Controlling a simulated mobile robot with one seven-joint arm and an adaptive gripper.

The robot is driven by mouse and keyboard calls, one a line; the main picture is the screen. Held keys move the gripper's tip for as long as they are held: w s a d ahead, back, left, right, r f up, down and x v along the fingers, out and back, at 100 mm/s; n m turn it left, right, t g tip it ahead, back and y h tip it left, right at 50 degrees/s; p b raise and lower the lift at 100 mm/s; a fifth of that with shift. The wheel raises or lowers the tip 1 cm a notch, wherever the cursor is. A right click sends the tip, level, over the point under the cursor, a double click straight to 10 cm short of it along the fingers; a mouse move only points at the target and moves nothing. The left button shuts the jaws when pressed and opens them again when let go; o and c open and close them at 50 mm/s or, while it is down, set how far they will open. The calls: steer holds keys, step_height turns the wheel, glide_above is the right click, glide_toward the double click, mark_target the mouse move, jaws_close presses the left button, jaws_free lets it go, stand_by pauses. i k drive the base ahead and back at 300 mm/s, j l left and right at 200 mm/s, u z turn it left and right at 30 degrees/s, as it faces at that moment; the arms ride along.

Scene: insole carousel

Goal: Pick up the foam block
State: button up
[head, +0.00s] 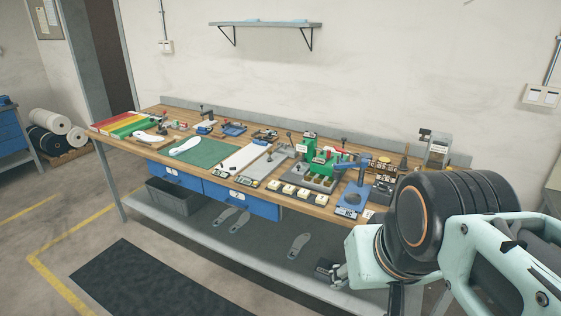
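I cannot single out the foam block with certainty. Several small cream-topped blocks (288,189) stand in a row near the front edge of the workbench (140,151), right of its middle; their material is too small to tell. My arm fills the lower right and hides the right end of the bench. A small dark and grey part that looks like my gripper (331,270) shows left of my pale green wrist, below the bench top. It is apart from the blocks. Its fingers are too unclear to show whether it is open or shut.
A green mat (205,155), a white strip (247,157), coloured sheets (119,124) and a blue press-like device (351,186) crowd the bench top. Grey insoles (299,245) and a dark bin (174,197) are on the lower shelf. A black floor mat (150,282) lies in front.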

mark_target(289, 188)
steer(key=i+l+u, duration=0.1)
steer(key=u, duration=0.6)
steer(key=i+l+u, duration=0.5)
steer(key=l, duration=0.2)
steer(key=i+l, duration=0.2)
steer(key=l, duration=0.2)
steer(key=i+l+u, duration=0.15)
steer(key=l, duration=0.2)
